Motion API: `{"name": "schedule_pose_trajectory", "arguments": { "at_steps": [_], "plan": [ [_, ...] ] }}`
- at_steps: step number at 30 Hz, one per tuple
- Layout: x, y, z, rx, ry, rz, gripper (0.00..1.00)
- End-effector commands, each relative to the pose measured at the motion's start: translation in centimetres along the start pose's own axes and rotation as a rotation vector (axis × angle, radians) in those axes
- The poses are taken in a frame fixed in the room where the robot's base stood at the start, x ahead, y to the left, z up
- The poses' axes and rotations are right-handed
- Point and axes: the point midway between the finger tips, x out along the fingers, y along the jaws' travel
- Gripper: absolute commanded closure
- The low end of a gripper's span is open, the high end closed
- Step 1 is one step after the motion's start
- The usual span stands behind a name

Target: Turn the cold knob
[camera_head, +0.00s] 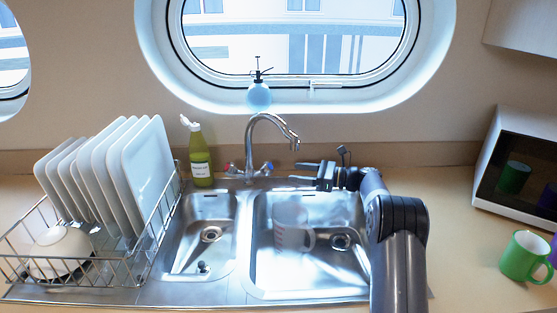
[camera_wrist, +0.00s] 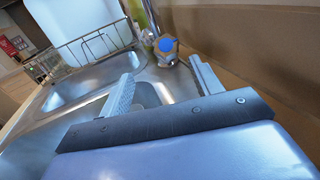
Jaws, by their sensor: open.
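The cold knob (camera_head: 266,168), marked blue, is on the right side of the chrome tap (camera_head: 262,125). It also shows in the wrist view as a knob with a blue cap (camera_wrist: 167,46), ahead of the fingertips and between their lines. The red-marked knob (camera_head: 232,168) is on the tap's left side. My gripper (camera_head: 293,172) is to the right of the cold knob, above the back edge of the sink, with its fingers pointing left. In the wrist view my gripper (camera_wrist: 161,70) is open and empty, and the knob appears just beyond the fingertips, apart from them.
A green bottle (camera_head: 200,155) stands left of the tap. A dish rack (camera_head: 150,255) with several white plates is at the left. A white mug (camera_head: 292,238) lies in the right basin (camera_head: 270,270). A green mug (camera_head: 522,258) stands on the right counter. A spray bottle (camera_head: 259,96) is on the porthole sill.

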Motion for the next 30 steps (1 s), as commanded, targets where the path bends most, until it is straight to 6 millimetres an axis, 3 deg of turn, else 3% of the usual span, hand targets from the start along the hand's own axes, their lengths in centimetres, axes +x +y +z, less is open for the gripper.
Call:
{"name": "schedule_pose_trajectory", "arguments": {
  "at_steps": [7, 21, 30],
  "plan": [
    [0.8, -0.5, -0.2, 0.046, -0.027, 0.005, 0.39],
    [9.0, -0.5, 0.0, 0.044, -0.026, 0.005, 0.39],
    [10.6, -0.5, 0.0, 0.042, -0.026, 0.003, 0.39]
  ]
}}
